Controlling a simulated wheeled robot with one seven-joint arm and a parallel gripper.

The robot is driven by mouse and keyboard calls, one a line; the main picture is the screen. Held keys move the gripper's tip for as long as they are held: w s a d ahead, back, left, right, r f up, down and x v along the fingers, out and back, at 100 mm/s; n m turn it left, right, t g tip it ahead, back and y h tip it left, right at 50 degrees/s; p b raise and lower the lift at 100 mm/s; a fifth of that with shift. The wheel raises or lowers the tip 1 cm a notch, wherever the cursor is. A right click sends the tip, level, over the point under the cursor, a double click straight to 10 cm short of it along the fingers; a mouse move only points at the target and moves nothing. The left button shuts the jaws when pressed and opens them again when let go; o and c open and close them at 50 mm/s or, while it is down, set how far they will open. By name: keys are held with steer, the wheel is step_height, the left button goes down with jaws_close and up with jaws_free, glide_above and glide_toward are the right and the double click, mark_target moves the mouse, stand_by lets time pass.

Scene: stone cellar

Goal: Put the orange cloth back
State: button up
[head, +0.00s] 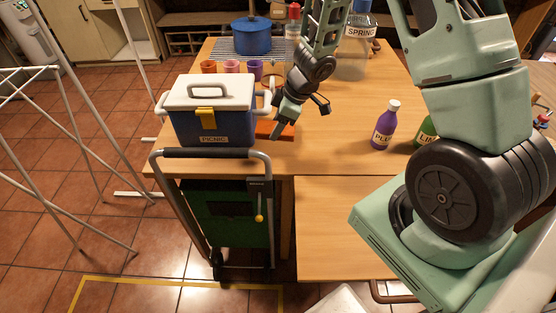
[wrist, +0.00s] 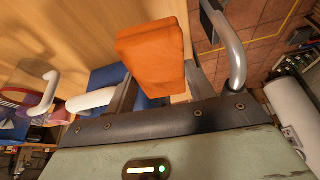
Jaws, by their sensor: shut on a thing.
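The orange cloth (head: 284,133) shows at the tip of my gripper (head: 280,128), just right of the picnic cooler, over the wooden table. In the wrist view the folded orange cloth (wrist: 150,55) sits between the two dark fingers of my gripper (wrist: 160,85), which is shut on it. The cloth's lower part is hidden by the gripper. I cannot tell whether the cloth touches the table.
The blue and white picnic cooler (head: 212,128) stands close left of my gripper. Behind are small cups (head: 231,67), a blue pot (head: 251,38) and a large SPRING bottle (head: 356,55). A purple bottle (head: 385,125) and green bottle (head: 424,132) stand right. Table (head: 335,150) front-middle is clear.

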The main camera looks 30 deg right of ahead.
steer(key=shift+s+d+f+n, duration=0.2)
steer(key=shift+s+d+n, duration=0.05)
steer(key=shift+n, duration=0.15)
step_height(320, 180, down, 10)
steer(key=b, duration=0.5)
steer(key=shift+r, duration=0.1)
steer(key=o, duration=0.9)
